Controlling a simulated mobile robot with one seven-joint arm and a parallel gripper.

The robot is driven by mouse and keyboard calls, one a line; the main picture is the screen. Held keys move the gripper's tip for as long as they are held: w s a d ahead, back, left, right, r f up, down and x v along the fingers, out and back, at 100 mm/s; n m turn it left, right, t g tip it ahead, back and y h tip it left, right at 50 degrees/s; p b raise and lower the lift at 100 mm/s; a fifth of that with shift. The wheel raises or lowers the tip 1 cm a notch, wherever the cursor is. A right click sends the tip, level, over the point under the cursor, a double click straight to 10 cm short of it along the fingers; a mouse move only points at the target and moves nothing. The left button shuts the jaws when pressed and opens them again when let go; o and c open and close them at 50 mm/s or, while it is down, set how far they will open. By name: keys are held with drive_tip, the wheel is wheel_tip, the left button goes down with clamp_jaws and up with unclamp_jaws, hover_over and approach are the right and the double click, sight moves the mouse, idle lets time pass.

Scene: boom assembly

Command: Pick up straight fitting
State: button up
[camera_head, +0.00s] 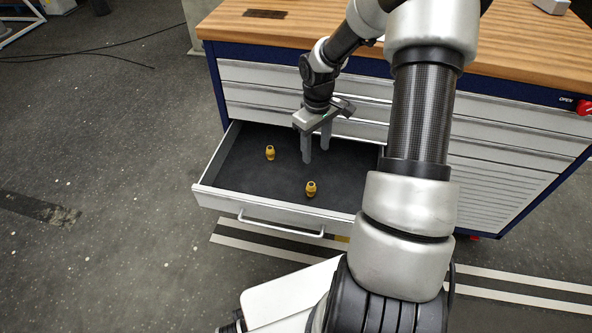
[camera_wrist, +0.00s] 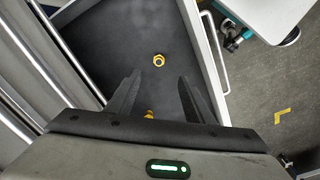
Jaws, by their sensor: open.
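Two small yellow fittings stand on the dark floor of an open drawer. They look alike, and I cannot tell which is the straight fitting. One fitting (camera_head: 311,189) is near the drawer front; it seems to be the one beyond the fingertips in the wrist view (camera_wrist: 158,60). The other fitting (camera_head: 270,152) is further left; in the wrist view it shows low between the fingers (camera_wrist: 149,115), partly hidden by the gripper body. My gripper (camera_head: 316,154) is open and empty, pointing down over the drawer to the right of the left fitting and behind the front one.
The open drawer (camera_head: 215,196) has raised walls and a front handle (camera_head: 281,226). Closed drawers and a wooden worktop (camera_head: 520,85) are behind it. My arm hides the drawer's right end. The rest of the visible drawer floor is clear.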

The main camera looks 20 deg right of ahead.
drive_tip(key=b, duration=0.3)
hover_over(311, 184)
drive_tip(key=f, duration=0.9)
drive_tip(key=s+f, duration=0.1)
drive_tip(key=f, duration=0.3)
drive_tip(key=shift+f, duration=0.4)
drive_tip(key=shift+w+f+b, duration=0.25)
drive_tip(key=shift+f+b, duration=0.3)
drive_tip(key=shift+f, duration=0.9)
drive_tip(key=shift+w+f+b, duration=0.2)
drive_tip(key=shift+f+b, duration=0.35)
drive_tip(key=shift+f, duration=0.85)
drive_tip(key=shift+c, duration=0.5)
clamp_jaws()
